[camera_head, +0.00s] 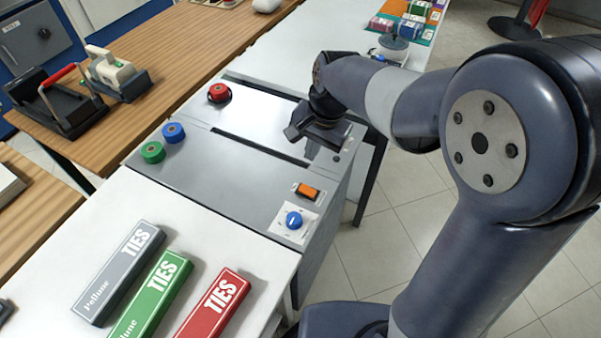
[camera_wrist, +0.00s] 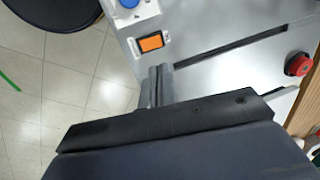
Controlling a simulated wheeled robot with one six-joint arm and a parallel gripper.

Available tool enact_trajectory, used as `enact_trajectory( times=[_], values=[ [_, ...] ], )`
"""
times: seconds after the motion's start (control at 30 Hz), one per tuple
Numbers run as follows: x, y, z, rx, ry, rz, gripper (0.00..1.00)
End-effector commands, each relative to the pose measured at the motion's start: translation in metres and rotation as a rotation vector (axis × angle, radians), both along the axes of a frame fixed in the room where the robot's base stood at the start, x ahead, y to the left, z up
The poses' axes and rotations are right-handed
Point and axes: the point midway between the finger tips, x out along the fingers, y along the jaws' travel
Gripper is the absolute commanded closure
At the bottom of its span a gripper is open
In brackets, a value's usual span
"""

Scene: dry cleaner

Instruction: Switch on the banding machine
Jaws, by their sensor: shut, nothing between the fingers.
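The banding machine (camera_head: 235,178) is a grey box with a long dark slot across its top, set between white table surfaces. An orange rocker switch (camera_head: 307,191) in a dark frame sits near its front right edge; it also shows in the wrist view (camera_wrist: 151,43). I cannot tell whether it is lit. A blue knob (camera_head: 293,220) on a white plate is beside the switch. A red mushroom button (camera_head: 219,92) is at the far end. My gripper (camera_head: 293,131) is shut and empty, above the machine's right side, apart from the switch. Its closed fingers (camera_wrist: 159,72) point towards the switch in the wrist view.
Grey, green and red TIES boxes (camera_head: 214,304) lie on the near white table. Tools with handles (camera_head: 115,72) stand on the wooden counter. Tiled floor is open at right.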

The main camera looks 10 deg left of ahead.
Motion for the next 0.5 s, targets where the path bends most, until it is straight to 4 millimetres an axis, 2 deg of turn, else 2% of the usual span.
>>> enact_trajectory(
  times=[0.5],
  values=[
    [0.0001,0.0005,-0.0031,-0.001,0.001,0.0,1.0]
  ],
)
